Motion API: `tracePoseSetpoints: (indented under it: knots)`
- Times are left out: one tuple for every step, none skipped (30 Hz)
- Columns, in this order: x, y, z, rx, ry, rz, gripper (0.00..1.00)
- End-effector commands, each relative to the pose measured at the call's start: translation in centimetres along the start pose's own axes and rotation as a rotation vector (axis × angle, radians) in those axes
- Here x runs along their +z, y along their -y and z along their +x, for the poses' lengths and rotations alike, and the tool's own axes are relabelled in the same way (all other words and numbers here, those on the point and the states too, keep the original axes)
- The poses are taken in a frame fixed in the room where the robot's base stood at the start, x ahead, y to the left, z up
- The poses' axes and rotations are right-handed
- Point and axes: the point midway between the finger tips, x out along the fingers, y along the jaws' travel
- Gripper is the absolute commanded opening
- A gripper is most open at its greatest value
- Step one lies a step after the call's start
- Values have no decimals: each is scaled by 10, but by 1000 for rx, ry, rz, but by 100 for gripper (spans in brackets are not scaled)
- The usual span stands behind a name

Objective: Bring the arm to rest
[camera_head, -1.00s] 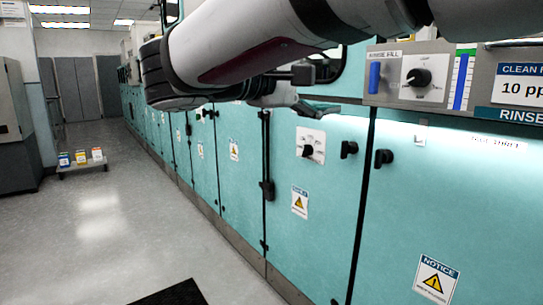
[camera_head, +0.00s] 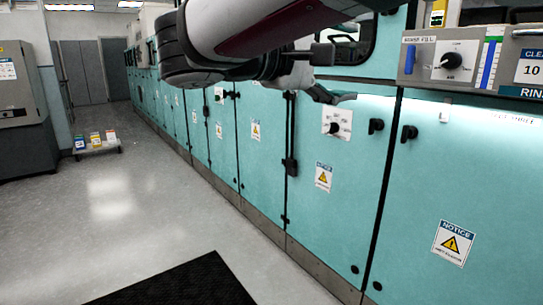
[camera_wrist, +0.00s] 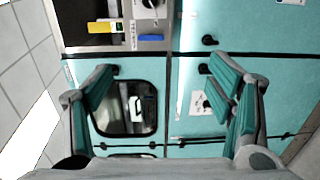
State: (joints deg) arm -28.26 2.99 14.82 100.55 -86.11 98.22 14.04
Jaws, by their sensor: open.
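My arm (camera_head: 285,25) reaches across the top of the head view, held in the air in front of the teal cabinets (camera_head: 345,225). My gripper (camera_head: 327,76) is at its end, beside the window's lower edge in the picture. In the wrist view my gripper (camera_wrist: 160,69) has its two fingers spread wide with nothing between them. The fingers appear apart from the cabinet front.
The teal cabinets run along the right, with a rinse fill knob (camera_head: 450,61) and a dark window (camera_head: 372,45). A black mat (camera_head: 185,283) lies on the floor. A low cart (camera_head: 97,149) with small boxes stands at left. The grey floor between is clear.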

Motion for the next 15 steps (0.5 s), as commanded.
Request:
tracePoseSetpoints:
  knots:
    - [6,3,2,-17,8,-3,75]
    - [10,5,4,-28,13,-6,75]
    - [15,8,7,-44,22,-10,75]
    - [19,10,9,-54,28,-12,75]
    - [25,13,12,-70,36,-14,75]
    - [32,17,15,-89,47,-19,75]
    - [37,20,17,-104,55,-21,75]
    - [44,23,20,-122,65,-23,75]
    - [52,28,24,-146,79,-27,75]
    - [60,32,26,-167,91,-29,75]
    - [67,37,29,-189,101,-31,75]
    - [78,43,32,-220,116,-34,75]
    - [86,48,34,-244,129,-35,75]
    - [96,54,36,-271,143,-36,75]
    - [108,62,38,-309,161,-36,75]
